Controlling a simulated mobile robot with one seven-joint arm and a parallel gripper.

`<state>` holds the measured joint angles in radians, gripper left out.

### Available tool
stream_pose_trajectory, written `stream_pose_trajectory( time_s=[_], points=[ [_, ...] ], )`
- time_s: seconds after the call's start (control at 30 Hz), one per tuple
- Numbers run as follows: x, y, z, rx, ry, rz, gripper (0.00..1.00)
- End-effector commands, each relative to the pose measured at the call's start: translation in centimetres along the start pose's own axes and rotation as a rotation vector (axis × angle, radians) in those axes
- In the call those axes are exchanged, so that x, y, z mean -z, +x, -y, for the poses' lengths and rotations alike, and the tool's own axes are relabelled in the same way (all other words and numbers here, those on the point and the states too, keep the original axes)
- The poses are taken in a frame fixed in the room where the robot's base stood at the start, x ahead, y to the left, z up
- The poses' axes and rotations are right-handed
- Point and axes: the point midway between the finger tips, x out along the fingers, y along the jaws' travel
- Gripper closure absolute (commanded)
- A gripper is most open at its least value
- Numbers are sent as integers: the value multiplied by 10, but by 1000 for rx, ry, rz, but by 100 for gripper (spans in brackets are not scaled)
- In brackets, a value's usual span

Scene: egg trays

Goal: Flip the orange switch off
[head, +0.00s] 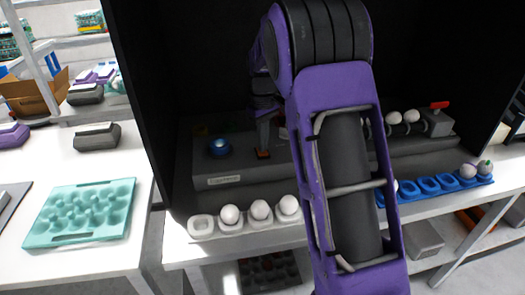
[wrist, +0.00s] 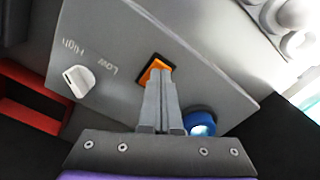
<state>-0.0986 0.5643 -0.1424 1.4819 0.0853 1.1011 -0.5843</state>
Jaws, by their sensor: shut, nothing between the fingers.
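The orange switch (wrist: 155,70) is set in a dark square frame on a grey machine panel (wrist: 115,60) in the wrist view. My gripper (wrist: 160,75) is shut and empty, with its fingertips over the lower part of the switch. They seem to touch it, but I cannot tell how hard or which way the switch is tilted. In the head view the orange switch (head: 263,154) shows as a small patch just below my gripper (head: 263,146), on the grey machine (head: 240,178).
A blue round button (head: 219,147) sits left of the switch; it shows in the wrist view too (wrist: 201,123). A white knob (wrist: 78,80) marked Low and High is on the panel. A white egg tray (head: 201,226) and blue tray (head: 430,187) stand in front. Dark walls enclose the machine.

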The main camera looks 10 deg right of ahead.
Motion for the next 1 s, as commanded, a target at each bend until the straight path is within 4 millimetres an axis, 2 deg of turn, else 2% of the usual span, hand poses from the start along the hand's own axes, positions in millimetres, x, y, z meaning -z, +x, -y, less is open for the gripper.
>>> stream_pose_trajectory(
  time_s=[1.0],
  points=[
    [0,13,0,1,0,1,100]
  ],
)
